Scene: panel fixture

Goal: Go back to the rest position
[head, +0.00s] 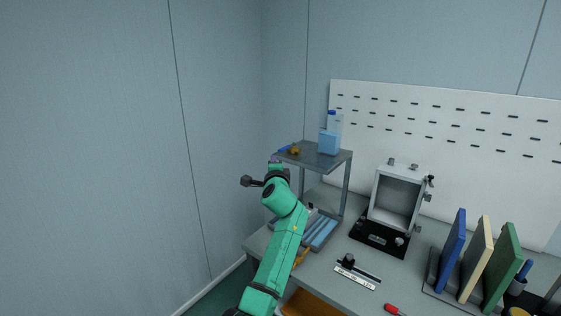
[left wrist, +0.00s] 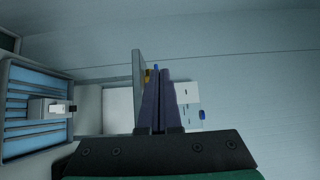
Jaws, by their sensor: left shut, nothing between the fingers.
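My left arm, green, reaches up from the bottom of the head view. Its gripper (head: 275,163) is at the left side of the small grey raised shelf (head: 325,160), mostly hidden behind my own wrist. In the left wrist view the two dark purple fingers (left wrist: 160,85) are together with nothing between them. The shelf shows there as an upright grey edge (left wrist: 138,85) close beside the fingers; I cannot tell whether they touch. My right gripper is in neither view.
On the shelf are a blue bottle (head: 329,143) and a small yellow-brown item (head: 294,149). A grey open box fixture (head: 375,203) stands on the bench (head: 334,258). Upright blue, cream and green panels (head: 502,266) stand at right. The space left of my arm is clear up to the wall.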

